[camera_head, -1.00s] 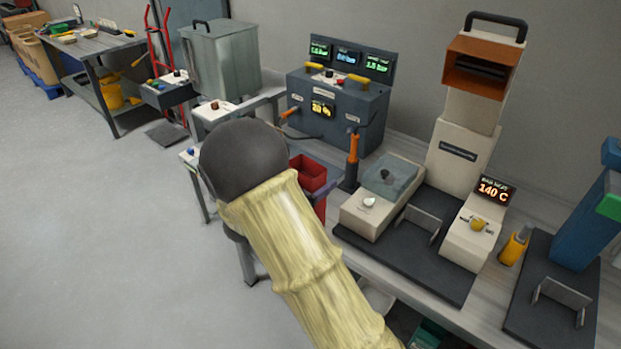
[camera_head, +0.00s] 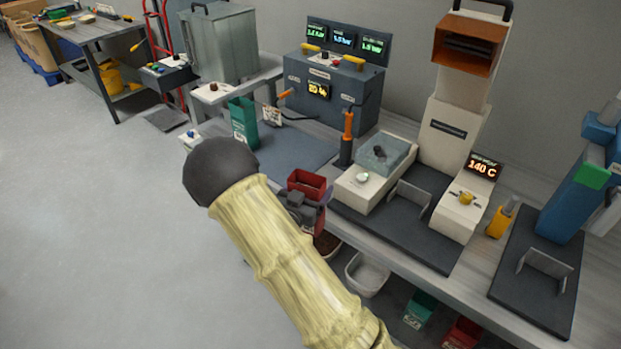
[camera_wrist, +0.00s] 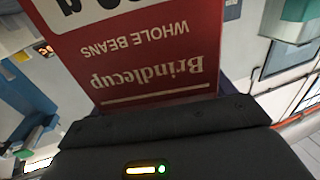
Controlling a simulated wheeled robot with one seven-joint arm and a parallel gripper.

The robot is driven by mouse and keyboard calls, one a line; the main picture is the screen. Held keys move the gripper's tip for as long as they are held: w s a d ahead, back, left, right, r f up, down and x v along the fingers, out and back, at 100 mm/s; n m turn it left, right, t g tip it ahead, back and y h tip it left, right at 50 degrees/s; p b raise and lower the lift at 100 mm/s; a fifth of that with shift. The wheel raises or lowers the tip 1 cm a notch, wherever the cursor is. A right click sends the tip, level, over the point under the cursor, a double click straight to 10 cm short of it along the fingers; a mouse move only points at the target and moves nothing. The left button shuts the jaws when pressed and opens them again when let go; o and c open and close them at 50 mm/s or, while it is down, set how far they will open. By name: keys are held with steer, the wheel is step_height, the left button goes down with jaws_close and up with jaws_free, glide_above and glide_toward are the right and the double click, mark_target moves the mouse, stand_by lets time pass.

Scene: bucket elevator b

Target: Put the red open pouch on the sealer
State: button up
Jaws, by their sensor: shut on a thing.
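The red open pouch (camera_head: 307,183) is held upright in front of the bench edge, its open top facing up, left of the sealer. My gripper (camera_head: 302,206) is shut on it, and my forearm partly hides the pouch's lower part. In the wrist view the red pouch (camera_wrist: 150,60) fills the top middle, its "Brindlecup whole beans" print upside down, above the dark gripper body. The sealer (camera_head: 460,135) is a tall white machine with an orange head and a "140 C" display. Its dark base (camera_head: 425,225) carries a small upright grey plate (camera_head: 408,195) and looks empty.
A green open pouch (camera_head: 243,122) stands on the grey mat at left. A blue machine (camera_head: 575,195) stands at right, with a yellow-handled tool (camera_head: 498,222) between. A white tray (camera_head: 367,273) and pouches are below the bench.

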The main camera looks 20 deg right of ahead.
steer(key=f+n+t+y, duration=0.1)
steer(key=f+y, duration=0.1)
steer(key=f, duration=0.1)
steer(key=f+n+t+y, duration=0.1)
steer(key=f+n+y, duration=0.1)
steer(key=f, duration=0.1)
steer(key=s+f+n+t+y, duration=0.1)
steer(key=f+y, duration=0.1)
steer(key=f, duration=0.1)
steer(key=shift+s+a+f+n, duration=0.1)
steer(key=shift+a+n, duration=0.2)
steer(key=shift+a, duration=0.1)
steer(key=s+f+n+t+y, duration=0.1)
steer(key=s+f+n+y, duration=0.2)
steer(key=f+y, duration=0.2)
step_height(320, 180, down, 3)
steer(key=shift+a+r+y, duration=0.15)
steer(key=shift+y, duration=0.15)
